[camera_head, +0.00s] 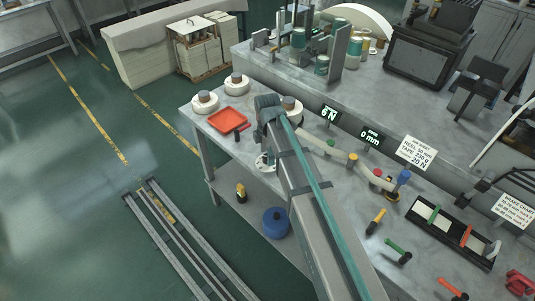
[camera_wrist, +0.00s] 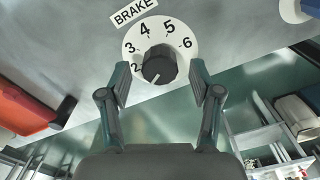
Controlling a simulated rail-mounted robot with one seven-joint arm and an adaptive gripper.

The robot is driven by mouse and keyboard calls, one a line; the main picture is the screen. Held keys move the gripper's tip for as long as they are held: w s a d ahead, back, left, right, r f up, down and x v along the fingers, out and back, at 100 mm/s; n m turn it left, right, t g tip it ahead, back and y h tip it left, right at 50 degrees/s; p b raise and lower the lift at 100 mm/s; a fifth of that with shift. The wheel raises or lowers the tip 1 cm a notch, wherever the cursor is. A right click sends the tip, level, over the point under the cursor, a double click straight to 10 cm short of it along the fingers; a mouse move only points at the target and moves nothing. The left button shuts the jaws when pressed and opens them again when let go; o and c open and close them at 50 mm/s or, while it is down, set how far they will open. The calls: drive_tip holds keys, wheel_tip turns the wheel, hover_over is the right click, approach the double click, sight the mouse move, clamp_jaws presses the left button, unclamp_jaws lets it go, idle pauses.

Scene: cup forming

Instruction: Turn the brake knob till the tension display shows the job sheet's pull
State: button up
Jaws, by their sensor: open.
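The brake knob (camera_wrist: 158,65) is a black ribbed knob on a white dial marked 2 to 6, under a "BRAKE" label (camera_wrist: 134,11). A pale pointer line on the knob points to the lower left, below the 2. My gripper (camera_wrist: 160,76) is open, with one fingertip on each side of the knob; I cannot tell whether either touches it. In the head view my arm partly covers the dial (camera_head: 262,162). The tension display (camera_head: 329,114) reads 6 N. The job sheet (camera_head: 418,153) on the bench gives 20 N in its last line.
A second display (camera_head: 370,138) reads 0 mm. A brake chart (camera_head: 513,210) stands at the right, its small text hard to read. A red tray (camera_head: 228,121) and white reels (camera_head: 236,84) sit left of my arm. Tools and a black tray (camera_head: 450,232) lie to the right.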

drive_tip(key=shift+f, duration=0.5)
drive_tip(key=c, duration=1.1)
drive_tip(key=shift+c, duration=0.2)
